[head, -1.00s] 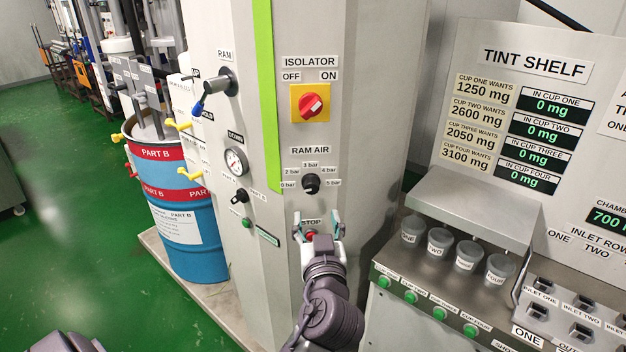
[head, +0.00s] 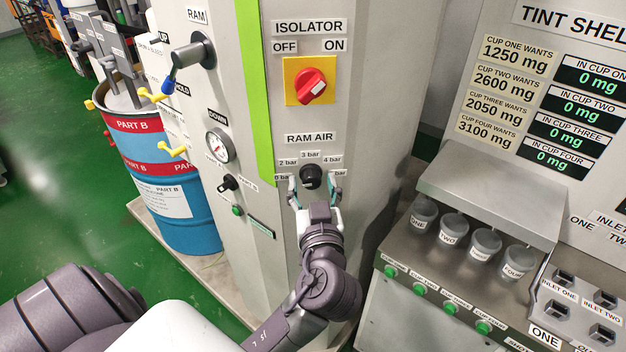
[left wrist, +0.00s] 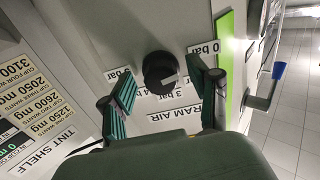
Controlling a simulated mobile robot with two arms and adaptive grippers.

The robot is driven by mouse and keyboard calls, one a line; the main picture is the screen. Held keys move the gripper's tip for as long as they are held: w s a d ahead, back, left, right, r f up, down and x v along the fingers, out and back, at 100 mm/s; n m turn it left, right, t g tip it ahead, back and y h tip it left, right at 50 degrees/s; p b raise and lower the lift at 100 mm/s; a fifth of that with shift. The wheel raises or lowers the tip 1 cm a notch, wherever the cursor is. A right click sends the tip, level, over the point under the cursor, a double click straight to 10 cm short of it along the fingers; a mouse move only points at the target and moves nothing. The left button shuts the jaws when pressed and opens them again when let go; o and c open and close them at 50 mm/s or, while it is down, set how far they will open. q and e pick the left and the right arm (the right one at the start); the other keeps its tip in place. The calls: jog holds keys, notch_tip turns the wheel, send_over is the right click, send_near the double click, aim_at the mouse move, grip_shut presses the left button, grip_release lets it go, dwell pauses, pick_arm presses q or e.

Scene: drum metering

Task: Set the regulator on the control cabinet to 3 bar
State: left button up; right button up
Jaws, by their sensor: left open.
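The regulator is a black round knob (head: 311,176) under the RAM AIR label on the grey control cabinet (head: 365,70). Bar labels ring it, with the 3 bar label (head: 310,155) directly above. My left gripper (head: 312,187) is open, its two fingers on either side of the knob from below. In the left wrist view the knob (left wrist: 159,72) stands between the spread green-padded fingers (left wrist: 163,88), with a gap to each. A light mark shows on the knob's rim there; I cannot tell the exact setting. My right gripper is not in view.
The red isolator switch (head: 311,86) sits above the knob on a yellow plate. A gauge (head: 219,146) and a small black switch (head: 229,183) are to the left. The tint shelf (head: 490,190) with several cups stands at right, a blue drum (head: 170,200) at left.

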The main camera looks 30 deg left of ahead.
pick_arm(q)
jog(key=shift+c, duration=1.2)
jog(key=c, duration=0.9)
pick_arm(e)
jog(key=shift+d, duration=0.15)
